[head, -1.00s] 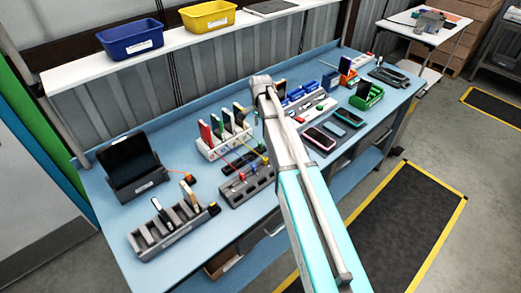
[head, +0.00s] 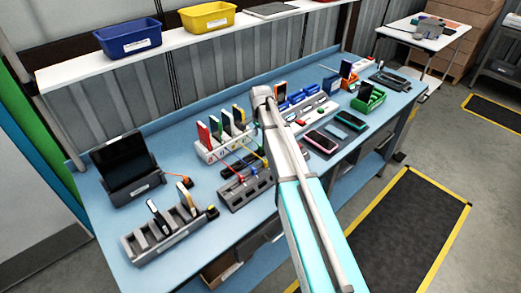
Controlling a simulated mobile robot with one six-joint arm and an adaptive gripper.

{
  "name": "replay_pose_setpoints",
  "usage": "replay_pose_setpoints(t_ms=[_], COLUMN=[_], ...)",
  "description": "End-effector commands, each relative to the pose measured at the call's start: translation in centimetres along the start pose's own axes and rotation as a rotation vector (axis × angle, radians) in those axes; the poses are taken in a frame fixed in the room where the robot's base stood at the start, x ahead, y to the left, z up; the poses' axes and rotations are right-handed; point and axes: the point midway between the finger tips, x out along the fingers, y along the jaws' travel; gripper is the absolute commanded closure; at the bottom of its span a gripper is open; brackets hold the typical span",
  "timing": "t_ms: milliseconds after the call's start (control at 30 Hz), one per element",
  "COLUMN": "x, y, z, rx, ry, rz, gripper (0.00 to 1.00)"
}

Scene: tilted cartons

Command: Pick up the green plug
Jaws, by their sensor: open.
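Thin coloured cables with small plugs lie around a grey slotted block (head: 236,197) in the middle of the blue workbench. A red plug (head: 240,177) shows at this block. I cannot pick out the green plug with certainty; it is too small or hidden behind my arm. My arm reaches up from the lower right over the bench, and its pale joint is just right of a white holder with upright coloured devices. My gripper is not visible; it is hidden behind the arm.
A white holder (head: 210,155) with several upright devices stands behind the block. A dark tablet on a stand (head: 126,168) and a grey slotted rack (head: 150,248) are at left. A green tray (head: 368,99) is at right. Blue (head: 128,38) and yellow (head: 207,17) bins stand on the shelf.

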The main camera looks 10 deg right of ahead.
Motion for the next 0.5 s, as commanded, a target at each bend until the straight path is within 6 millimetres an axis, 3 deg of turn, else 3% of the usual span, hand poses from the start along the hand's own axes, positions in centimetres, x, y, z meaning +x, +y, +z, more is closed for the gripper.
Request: replay_pose_setpoints(t_ms=[267, 500], x=[0.5, 2.2], y=[0.0, 0.1], z=[0.0, 0.2], rx=[0.000, 0.000], ry=[0.000, 0.000], rz=[0.000, 0.000], gripper=[0.37, 0.37])
